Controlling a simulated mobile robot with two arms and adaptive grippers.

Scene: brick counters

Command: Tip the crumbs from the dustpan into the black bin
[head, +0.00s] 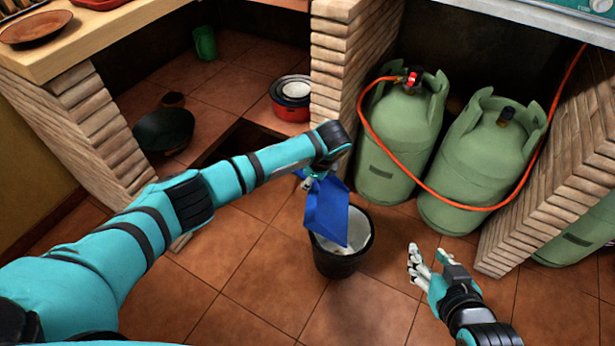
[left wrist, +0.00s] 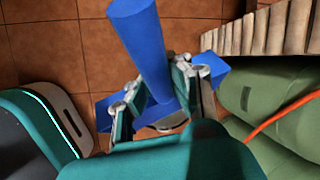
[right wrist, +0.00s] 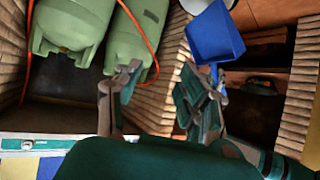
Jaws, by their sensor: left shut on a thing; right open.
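The blue dustpan (head: 328,212) is in my left gripper (head: 312,182). Its pan slopes steeply down, with the lower edge over the mouth of the black bin (head: 338,263). The bin stands upright on the floor, with something whitish inside. In the left wrist view the left gripper (left wrist: 160,98) is shut on the dustpan, whose blue handle (left wrist: 140,50) sticks up between the fingers. I cannot make out any crumbs. My right gripper (head: 428,266) is open and empty, right of the bin and apart from it. The dustpan also shows in the right wrist view (right wrist: 214,36).
Two green gas cylinders (head: 398,140) with an orange hose stand behind and right of the bin. A brick pillar (head: 335,75) rises behind it. A red pot (head: 291,98) and a dark pan (head: 164,130) sit in the left alcove. The tiled floor in front is clear.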

